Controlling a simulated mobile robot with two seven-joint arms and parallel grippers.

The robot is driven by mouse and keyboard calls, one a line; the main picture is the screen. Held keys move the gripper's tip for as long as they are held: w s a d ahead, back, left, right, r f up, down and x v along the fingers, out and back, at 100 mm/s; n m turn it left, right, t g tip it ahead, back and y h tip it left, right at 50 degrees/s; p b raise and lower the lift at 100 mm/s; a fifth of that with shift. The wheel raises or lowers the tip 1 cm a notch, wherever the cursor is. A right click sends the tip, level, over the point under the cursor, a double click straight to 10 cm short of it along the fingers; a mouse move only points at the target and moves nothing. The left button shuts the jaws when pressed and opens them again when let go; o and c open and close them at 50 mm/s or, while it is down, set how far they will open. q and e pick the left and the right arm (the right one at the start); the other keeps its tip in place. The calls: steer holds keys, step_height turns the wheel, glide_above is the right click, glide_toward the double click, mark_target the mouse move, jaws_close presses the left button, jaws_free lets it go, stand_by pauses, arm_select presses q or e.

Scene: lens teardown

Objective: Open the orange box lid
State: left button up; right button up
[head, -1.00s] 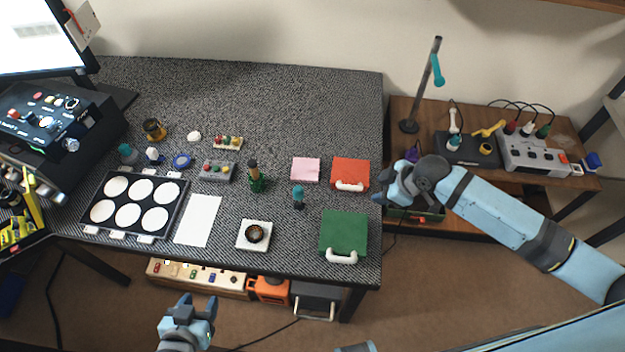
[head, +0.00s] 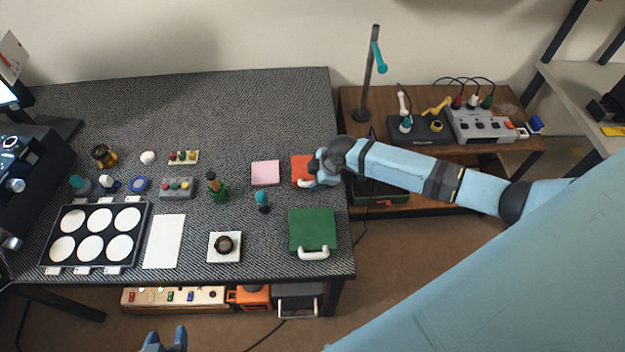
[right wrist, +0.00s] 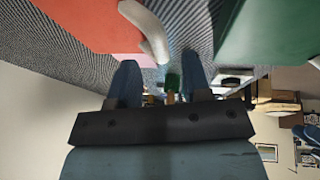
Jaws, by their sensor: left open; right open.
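The orange box (head: 300,163) sits near the right edge of the table, with a white handle on its front. In the head view my right gripper (head: 311,177) is at its front right and covers much of the box and handle. In the right wrist view the orange box (right wrist: 90,22) is at the upper left and its white handle (right wrist: 148,30) curves down close to the fingers. My right gripper (right wrist: 165,78) is open, with nothing seen between its fingers. The lid looks shut. My left gripper (head: 165,340) is open and empty at the bottom edge, in front of the table.
A green box (head: 313,230) with a white handle stands in front of the orange one. A pink pad (head: 265,173) lies to its left, and a small teal-topped tool (head: 263,200) stands nearby. A wooden side table (head: 420,160) holds devices at the right. The back of the table is clear.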

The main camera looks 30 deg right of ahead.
steer(key=shift+x, duration=1.35)
jaws_close()
